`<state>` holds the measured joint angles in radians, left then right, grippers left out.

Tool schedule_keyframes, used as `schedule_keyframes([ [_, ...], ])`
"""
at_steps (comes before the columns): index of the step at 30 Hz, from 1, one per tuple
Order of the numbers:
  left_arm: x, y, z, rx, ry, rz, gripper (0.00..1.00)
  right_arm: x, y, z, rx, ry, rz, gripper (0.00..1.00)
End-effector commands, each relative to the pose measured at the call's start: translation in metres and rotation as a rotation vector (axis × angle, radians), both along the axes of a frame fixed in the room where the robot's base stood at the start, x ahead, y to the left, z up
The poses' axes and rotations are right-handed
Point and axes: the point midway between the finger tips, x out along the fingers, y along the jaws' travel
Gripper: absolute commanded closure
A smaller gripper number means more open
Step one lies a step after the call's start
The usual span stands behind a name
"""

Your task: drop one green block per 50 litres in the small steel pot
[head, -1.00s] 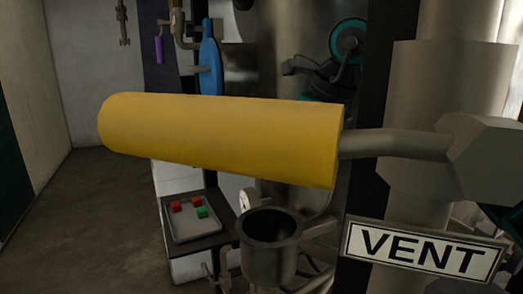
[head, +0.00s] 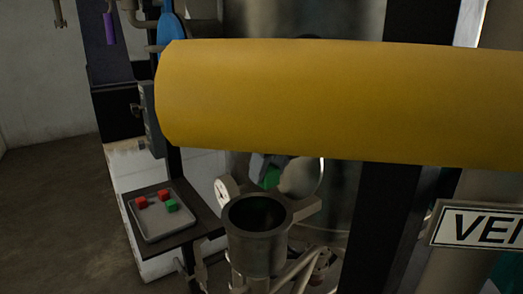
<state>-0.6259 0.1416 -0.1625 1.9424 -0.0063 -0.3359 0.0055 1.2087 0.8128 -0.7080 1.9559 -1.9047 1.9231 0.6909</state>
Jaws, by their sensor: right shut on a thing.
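The small steel pot (head: 258,254) stands open-topped at lower centre, its inside dark, and I cannot tell what is in it. My right gripper (head: 270,174) shows just below a big yellow cylinder. It is shut on a green block (head: 271,178), above and behind the pot's rim in the picture. The yellow cylinder hides most of this arm. Another green block (head: 171,206) lies on a grey tray (head: 176,227) left of the pot. My left gripper is not in view.
Two red blocks (head: 141,202) share the tray, on a dark shelf (head: 206,223). The yellow cylinder (head: 330,100) crosses in front. A VENT sign (head: 480,226) is at right.

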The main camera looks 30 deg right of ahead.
Motion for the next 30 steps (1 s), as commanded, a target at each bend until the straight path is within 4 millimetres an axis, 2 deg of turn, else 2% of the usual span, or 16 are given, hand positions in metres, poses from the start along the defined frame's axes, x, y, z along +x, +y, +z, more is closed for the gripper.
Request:
schedule_keyframes([
  [1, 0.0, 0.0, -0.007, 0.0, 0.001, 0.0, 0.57, 0.0, 0.0, -0.009, 0.0, 0.0, 0.0, 0.9],
  [6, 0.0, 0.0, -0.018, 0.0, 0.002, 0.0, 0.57, 0.0, 0.0, -0.022, 0.0, -0.002, 0.001, 0.9],
  [17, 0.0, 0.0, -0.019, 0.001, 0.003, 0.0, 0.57, 0.0, 0.0, -0.024, 0.001, -0.002, 0.002, 0.9],
  [18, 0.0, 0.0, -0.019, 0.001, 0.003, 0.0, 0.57, 0.0, 0.0, -0.024, 0.001, -0.002, 0.002, 0.59],
  [27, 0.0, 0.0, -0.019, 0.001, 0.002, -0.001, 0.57, 0.0, 0.0, -0.024, 0.001, -0.002, 0.002, 0.31],
  [30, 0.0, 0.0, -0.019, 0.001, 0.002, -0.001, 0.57, 0.0, 0.0, -0.024, 0.001, -0.002, 0.002, 0.31],
])
